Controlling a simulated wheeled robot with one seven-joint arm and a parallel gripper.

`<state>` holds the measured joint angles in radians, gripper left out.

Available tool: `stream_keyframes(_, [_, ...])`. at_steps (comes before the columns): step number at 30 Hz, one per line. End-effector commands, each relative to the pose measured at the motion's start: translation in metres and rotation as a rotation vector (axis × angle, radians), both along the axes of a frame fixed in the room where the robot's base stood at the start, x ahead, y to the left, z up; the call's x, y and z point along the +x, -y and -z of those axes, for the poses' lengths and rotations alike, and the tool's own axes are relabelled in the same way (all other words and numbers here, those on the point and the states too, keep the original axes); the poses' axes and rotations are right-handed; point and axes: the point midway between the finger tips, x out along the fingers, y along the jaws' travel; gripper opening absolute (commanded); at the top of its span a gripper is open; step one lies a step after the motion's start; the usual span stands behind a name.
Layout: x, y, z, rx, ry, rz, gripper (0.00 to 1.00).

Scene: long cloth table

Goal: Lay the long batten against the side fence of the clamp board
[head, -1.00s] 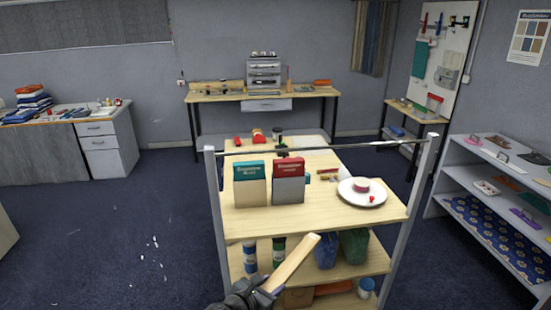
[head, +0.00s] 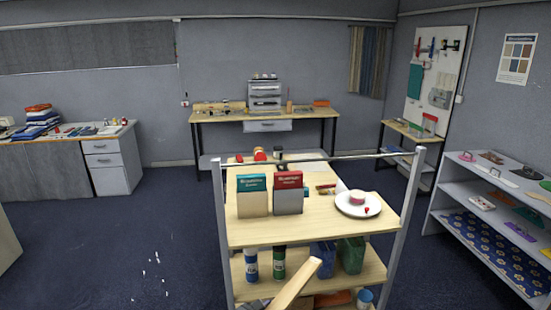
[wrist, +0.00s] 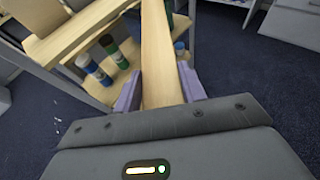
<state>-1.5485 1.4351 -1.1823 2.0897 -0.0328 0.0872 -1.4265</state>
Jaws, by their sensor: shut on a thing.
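The long batten (head: 296,284) is a pale, flat wooden strip. It sticks up from the bottom edge of the head view, in front of the shelf trolley, slanting up to the right. In the wrist view the batten (wrist: 158,55) runs away from between my gripper's (wrist: 160,90) two purple-grey fingers. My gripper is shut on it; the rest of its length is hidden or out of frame.
A shelf trolley (head: 325,228) stands close in front, holding two upright packets, a white plate (head: 359,206) and bottles below. A workbench (head: 210,117) stands at the back wall, a drawer desk (head: 105,160) at left, grey shelves (head: 450,195) at right.

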Motion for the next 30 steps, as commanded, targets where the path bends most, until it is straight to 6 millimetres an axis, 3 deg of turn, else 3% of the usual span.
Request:
stream_keyframes(14, [0.029, 0.028, 0.035, -0.003, -0.001, -0.107, 0.10])
stream_keyframes(30, [0.067, 0.106, 0.107, -0.002, -0.001, -0.385, 0.10])
